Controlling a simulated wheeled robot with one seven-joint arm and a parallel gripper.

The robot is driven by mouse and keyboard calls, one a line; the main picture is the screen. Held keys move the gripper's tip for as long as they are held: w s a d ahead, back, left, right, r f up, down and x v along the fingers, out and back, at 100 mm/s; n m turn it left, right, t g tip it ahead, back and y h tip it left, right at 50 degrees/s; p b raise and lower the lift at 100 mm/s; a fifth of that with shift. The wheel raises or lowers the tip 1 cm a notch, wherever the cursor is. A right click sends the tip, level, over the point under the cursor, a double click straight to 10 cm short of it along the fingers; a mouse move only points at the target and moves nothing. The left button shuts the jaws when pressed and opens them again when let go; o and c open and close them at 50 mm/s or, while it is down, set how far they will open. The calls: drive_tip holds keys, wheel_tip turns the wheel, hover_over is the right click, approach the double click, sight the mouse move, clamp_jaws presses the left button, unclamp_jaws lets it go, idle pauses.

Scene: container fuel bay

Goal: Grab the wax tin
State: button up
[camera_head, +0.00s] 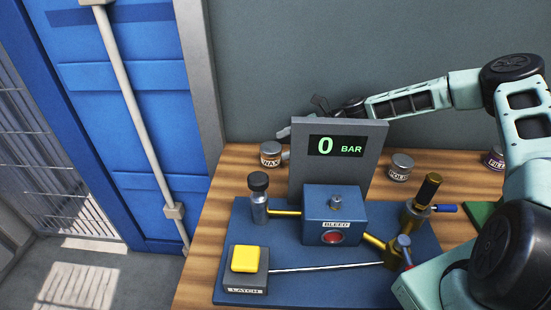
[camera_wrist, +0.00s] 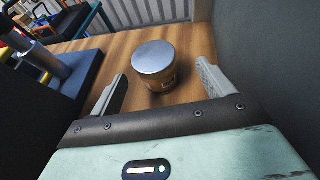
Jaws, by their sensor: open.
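The wax tin (camera_head: 271,155) is a small round tin with a grey lid and a label reading WAX. It stands upright on the wooden bench, left of the grey gauge panel. In the wrist view a silver-lidded tin (camera_wrist: 154,65) stands just ahead of and between my open fingers; its label is not readable there. My gripper (camera_wrist: 162,88) is open with nothing held. In the head view my gripper (camera_head: 284,133) reaches behind the gauge panel, and one fingertip shows just above and right of the wax tin. The panel hides part of the gripper.
The gauge panel (camera_head: 340,165) reads 0 BAR and stands close to my gripper. Other tins (camera_head: 400,167) stand to the right. A wall rises behind the bench.

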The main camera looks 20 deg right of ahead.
sight(268, 151)
drive_tip(key=p+x, duration=0.1)
drive_tip(key=x, duration=0.3)
drive_tip(key=p+x, duration=0.1)
drive_tip(key=x, duration=0.1)
drive_tip(key=shift+s+a+r+p, duration=0.2)
drive_tip(key=shift+s+a+p, duration=0.05)
drive_tip(key=shift+s+p, duration=0.1)
drive_tip(key=shift+w+a+f, duration=0.15)
drive_tip(key=shift+a+f, duration=0.15)
drive_tip(key=shift+a, duration=0.1)
drive_tip(key=c, duration=1.2)
